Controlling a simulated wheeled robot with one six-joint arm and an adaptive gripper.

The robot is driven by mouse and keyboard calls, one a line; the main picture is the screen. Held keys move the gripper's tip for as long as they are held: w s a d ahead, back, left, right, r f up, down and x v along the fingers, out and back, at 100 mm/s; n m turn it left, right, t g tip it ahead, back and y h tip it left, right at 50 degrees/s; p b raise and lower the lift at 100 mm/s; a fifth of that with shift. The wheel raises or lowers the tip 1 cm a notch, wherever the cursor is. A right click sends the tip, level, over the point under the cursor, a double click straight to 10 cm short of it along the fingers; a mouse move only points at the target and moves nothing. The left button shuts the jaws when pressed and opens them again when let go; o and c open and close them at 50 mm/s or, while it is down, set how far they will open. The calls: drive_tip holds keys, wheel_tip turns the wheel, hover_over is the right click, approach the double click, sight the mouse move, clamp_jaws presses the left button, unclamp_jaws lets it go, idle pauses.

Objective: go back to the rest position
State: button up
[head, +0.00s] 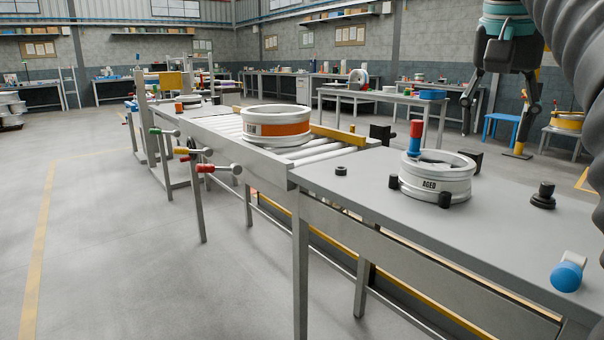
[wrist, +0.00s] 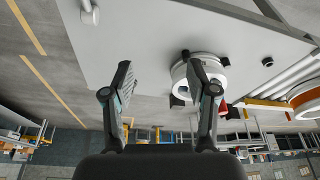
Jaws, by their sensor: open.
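My gripper (head: 494,126) hangs at the upper right of the head view, open and empty, above and behind the grey table. In the wrist view its two fingers (wrist: 160,78) stand wide apart with nothing between them. A white wheel marked "AGED" (head: 448,190) lies flat on the grey table (head: 375,205), apart from my gripper. In the wrist view this wheel (wrist: 180,72) is partly hidden behind the right finger. A red and blue upright piece (head: 415,138) shows at the wheel's left rim.
A white wheel with an orange band (head: 276,128) lies on the roller conveyor (head: 325,150). Levers with red (head: 205,168), yellow and green knobs stick out from its side. A blue knob (head: 567,277) is at the table's near right. The floor at left (head: 110,230) is clear.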

drive_tip(key=s+a+f+n+t, duration=0.1)
drive_tip(key=s+a+f+n, duration=0.1)
drive_tip(key=f, duration=1)
drive_tip(key=s+a+f+n+t+y, duration=0.1)
drive_tip(key=s+a+f, duration=0.3)
drive_tip(key=f, duration=0.7)
drive_tip(key=s+a+f+n+y, duration=0.1)
drive_tip(key=s+a+f+n, duration=0.3)
drive_tip(key=f, duration=0.8)
drive_tip(key=shift+s+f+t, duration=0.35)
drive_tip(key=shift+s+t, duration=0.05)
drive_tip(key=shift+s, duration=0.1)
drive_tip(key=shift+a, duration=0.1)
